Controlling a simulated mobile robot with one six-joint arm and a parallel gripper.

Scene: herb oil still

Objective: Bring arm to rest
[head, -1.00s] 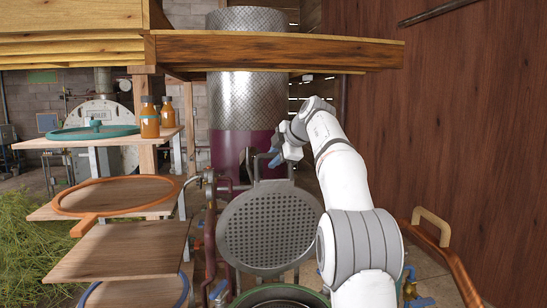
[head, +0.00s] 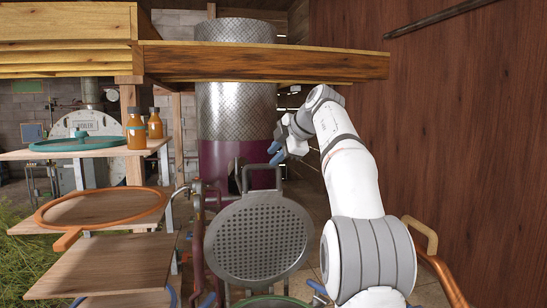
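My white arm rises from the bottom right and bends over toward the left in the head view. My gripper (head: 276,154) is at its end, with blue fingertips pointing down and left. It hangs in the air above the handle of the perforated round plate (head: 258,238), in front of the maroon and metal column. The fingers look apart, but the view is small and I see nothing held between them. The plate stands tilted upright on its own.
A wooden beam (head: 260,62) crosses above the arm. Shelves at left hold a green lid (head: 78,144), orange bottles (head: 136,130) and an orange ring (head: 100,208). The still column (head: 236,100) stands behind. A wooden wall (head: 450,130) closes the right side. A green-rimmed vessel (head: 270,301) sits below.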

